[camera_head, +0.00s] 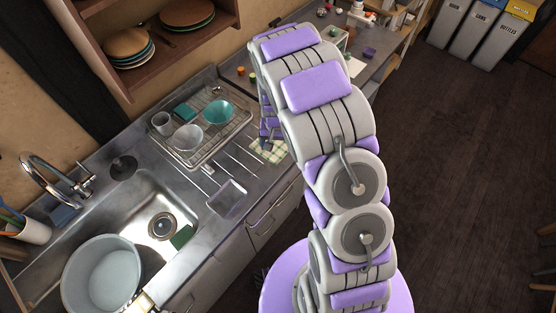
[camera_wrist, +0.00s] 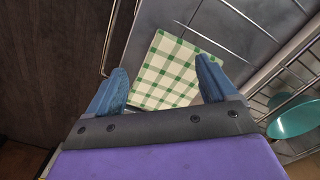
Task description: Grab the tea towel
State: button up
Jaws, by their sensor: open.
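The tea towel (camera_wrist: 170,70) is a green-and-white checked cloth lying flat on the grey counter. In the head view the tea towel (camera_head: 270,151) lies by the counter's front edge, to the right of the dish rack, partly hidden behind my arm. My gripper (camera_wrist: 165,82) is open, with its two blue fingers apart on either side of the towel in the wrist view. Nothing is held between them. In the head view my gripper (camera_head: 269,130) shows only in part beside the towel; its height above the cloth is hard to tell.
A wire dish rack (camera_head: 243,118) with bowls and a mug stands left of the towel. Utensils and a square pan (camera_head: 228,198) lie in front of it. The sink (camera_head: 150,205) holds a large pot (camera_head: 100,275). A rail (camera_head: 262,222) runs along the cabinet front.

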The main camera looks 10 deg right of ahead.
aim_at(277, 162)
jog(key=f, duration=0.1)
jog(key=a+f, duration=0.1)
jog(key=f+b, duration=0.1)
jog(key=shift+s+a+f, duration=0.1)
jog(key=shift+a+f, duration=0.2)
jog(key=shift+f, duration=0.1)
jog(key=f, duration=0.1)
jog(key=d+f, duration=0.2)
jog(key=shift+d+f+b, duration=0.25)
jog(key=shift+f+b, duration=0.05)
jog(key=shift+f, duration=0.35)
jog(key=shift+a+f, duration=0.1)
jog(key=shift+a, duration=0.9)
jog(key=shift+c, duration=0.5)
jog(key=shift+s+d+f, duration=0.1)
jog(key=shift+s+d, duration=0.1)
jog(key=shift+d, duration=0.45)
jog(key=c, duration=0.4)
jog(key=shift+a, duration=0.4)
jog(key=c, duration=0.3)
jog(key=shift+s+d, duration=0.1)
jog(key=shift+d, duration=0.1)
jog(key=c, duration=0.3)
grip_shut()
